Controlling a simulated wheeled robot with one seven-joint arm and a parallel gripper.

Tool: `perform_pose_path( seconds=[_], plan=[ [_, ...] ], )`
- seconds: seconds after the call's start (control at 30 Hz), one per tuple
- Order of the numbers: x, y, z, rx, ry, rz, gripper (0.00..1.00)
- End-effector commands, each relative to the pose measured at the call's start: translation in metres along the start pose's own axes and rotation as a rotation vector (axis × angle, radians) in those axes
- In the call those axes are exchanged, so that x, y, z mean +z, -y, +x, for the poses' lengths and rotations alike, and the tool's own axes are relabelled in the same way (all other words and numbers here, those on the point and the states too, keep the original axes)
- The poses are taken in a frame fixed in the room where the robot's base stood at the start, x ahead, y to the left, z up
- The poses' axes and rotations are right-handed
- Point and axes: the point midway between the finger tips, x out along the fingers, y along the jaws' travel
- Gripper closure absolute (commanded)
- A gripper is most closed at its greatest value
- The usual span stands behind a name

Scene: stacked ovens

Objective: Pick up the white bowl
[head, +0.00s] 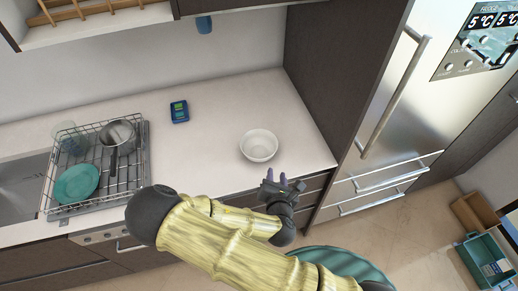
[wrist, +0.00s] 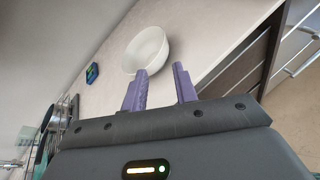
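The white bowl (head: 259,146) stands upright and looks empty on the light countertop, near its front edge. It also shows in the wrist view (wrist: 147,50), beyond my fingertips and a little to the left. My gripper (head: 279,180) is just in front of the bowl at the counter's front edge, apart from it in the head view. In the wrist view my gripper (wrist: 161,82) has its two purple fingers spread, with nothing between them.
A dish rack (head: 138,170) with a pot (head: 117,136) and a teal plate (head: 77,183) stands on the left beside the sink. A small blue box (head: 179,111) lies behind the bowl to the left. A tall dark panel (head: 335,70) and the fridge (head: 395,110) stand to the right. The counter around the bowl is clear.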

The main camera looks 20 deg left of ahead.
Motion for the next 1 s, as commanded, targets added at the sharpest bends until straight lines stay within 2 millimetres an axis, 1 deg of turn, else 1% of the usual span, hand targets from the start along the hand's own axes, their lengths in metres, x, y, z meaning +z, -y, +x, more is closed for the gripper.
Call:
perform_pose_path(
  seconds=[0.13,0.3,0.67,1.0],
  plan=[
    [-0.004,0.002,0.012,-0.001,0.002,0.005,0.71],
    [-0.004,0.002,0.026,-0.001,0.002,0.005,0.71],
    [-0.004,-0.001,0.038,0.002,0.001,0.005,0.71],
    [-0.004,0.002,0.047,0.0,0.001,0.005,0.71]
  ],
)
